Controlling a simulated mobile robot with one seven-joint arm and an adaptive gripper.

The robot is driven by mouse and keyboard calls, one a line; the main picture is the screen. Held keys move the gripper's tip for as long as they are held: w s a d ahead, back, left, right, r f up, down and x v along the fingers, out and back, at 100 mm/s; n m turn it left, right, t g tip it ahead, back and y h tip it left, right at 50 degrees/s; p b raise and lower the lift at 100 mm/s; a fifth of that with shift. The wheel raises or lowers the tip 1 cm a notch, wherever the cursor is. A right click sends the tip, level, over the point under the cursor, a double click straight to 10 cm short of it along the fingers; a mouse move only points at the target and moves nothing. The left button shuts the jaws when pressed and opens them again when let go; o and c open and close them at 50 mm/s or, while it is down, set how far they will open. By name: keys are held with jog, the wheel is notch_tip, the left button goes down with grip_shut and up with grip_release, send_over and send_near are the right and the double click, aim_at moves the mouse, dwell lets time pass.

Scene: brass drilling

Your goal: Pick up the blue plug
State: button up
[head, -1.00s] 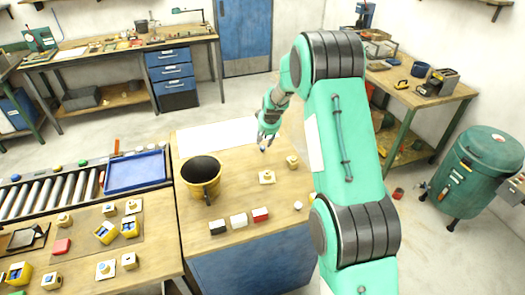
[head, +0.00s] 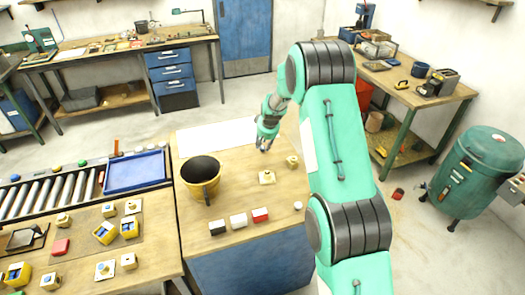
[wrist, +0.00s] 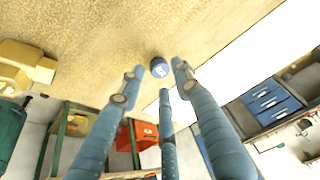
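The blue plug (wrist: 159,67) is a small round blue cap on the wooden tabletop, seen in the wrist view just beyond my fingertips. My gripper (wrist: 157,76) is open, with its three blue-grey fingers spread around the near side of the plug and a visible gap on either side. In the head view my gripper (head: 264,147) points down, low over the bench behind the yellow block with a white top. The plug is hidden or too small to make out there. I cannot tell whether a finger touches it.
The yellow-white block (head: 267,179) and a brass-coloured piece (head: 292,162) stand near my gripper. A yellow pot (head: 203,187) is to the left. Black, white and red blocks (head: 260,215) line the front, with a white round piece (head: 298,206). A white sheet (head: 215,138) lies behind.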

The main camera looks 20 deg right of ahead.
aim_at(263, 148)
jog(key=shift+x, duration=1.65)
jog(key=shift+c, duration=0.5)
jog(key=c, duration=0.6)
